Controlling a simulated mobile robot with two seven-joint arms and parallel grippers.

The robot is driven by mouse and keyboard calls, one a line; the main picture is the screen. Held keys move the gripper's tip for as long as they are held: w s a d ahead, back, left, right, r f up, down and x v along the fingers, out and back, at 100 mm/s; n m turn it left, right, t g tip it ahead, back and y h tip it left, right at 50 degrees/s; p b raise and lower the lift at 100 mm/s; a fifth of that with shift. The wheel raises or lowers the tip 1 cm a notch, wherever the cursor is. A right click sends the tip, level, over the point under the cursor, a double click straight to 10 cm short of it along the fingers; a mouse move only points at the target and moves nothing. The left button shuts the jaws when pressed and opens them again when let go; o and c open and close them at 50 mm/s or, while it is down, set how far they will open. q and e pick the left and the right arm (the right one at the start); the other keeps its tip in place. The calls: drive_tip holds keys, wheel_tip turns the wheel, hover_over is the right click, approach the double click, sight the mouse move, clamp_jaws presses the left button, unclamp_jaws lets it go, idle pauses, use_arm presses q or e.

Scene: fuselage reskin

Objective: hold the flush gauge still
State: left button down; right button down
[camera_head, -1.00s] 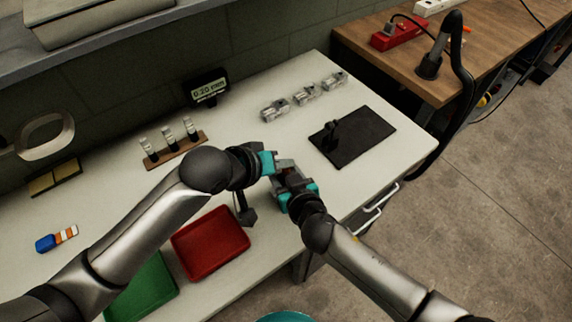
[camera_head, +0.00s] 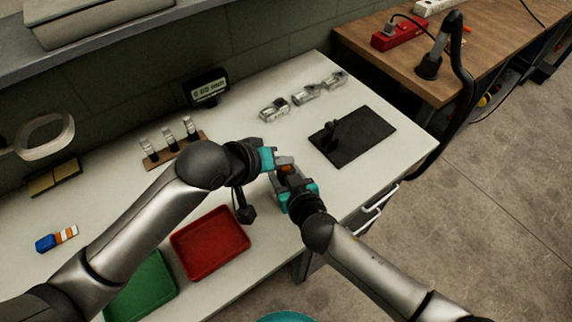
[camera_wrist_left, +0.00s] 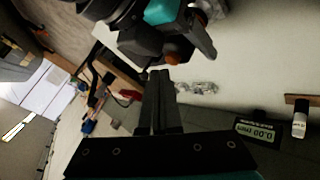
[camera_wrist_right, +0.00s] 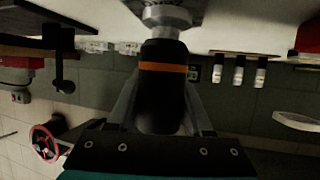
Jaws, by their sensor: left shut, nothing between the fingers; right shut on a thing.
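The flush gauge (camera_wrist_right: 162,90) is a black cylinder with an orange band. In the right wrist view it stands between the fingers of my right gripper (camera_wrist_right: 160,112), which is shut on it. Its far end meets a silver metal part (camera_wrist_right: 165,18); I cannot tell if they touch. In the head view my right gripper (camera_head: 287,178) largely hides the gauge. My left gripper (camera_head: 283,162) is close beside it. In the left wrist view my left gripper (camera_wrist_left: 160,82) is shut and empty. The readout (camera_head: 208,89) shows 0.00 mm in the left wrist view (camera_wrist_left: 258,131).
A red tray (camera_head: 210,243) and a green tray (camera_head: 145,290) lie at the front. A rack (camera_head: 176,150) holds several cylinders. Several metal parts (camera_head: 304,96) stand at the back, near a black mat (camera_head: 365,140).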

sight(283, 174)
use_arm(q)
drive_tip(key=shift+r, duration=0.2)
drive_tip(key=shift+r, duration=2.45)
use_arm(e)
drive_tip(key=shift+c, duration=1.2)
unclamp_jaws()
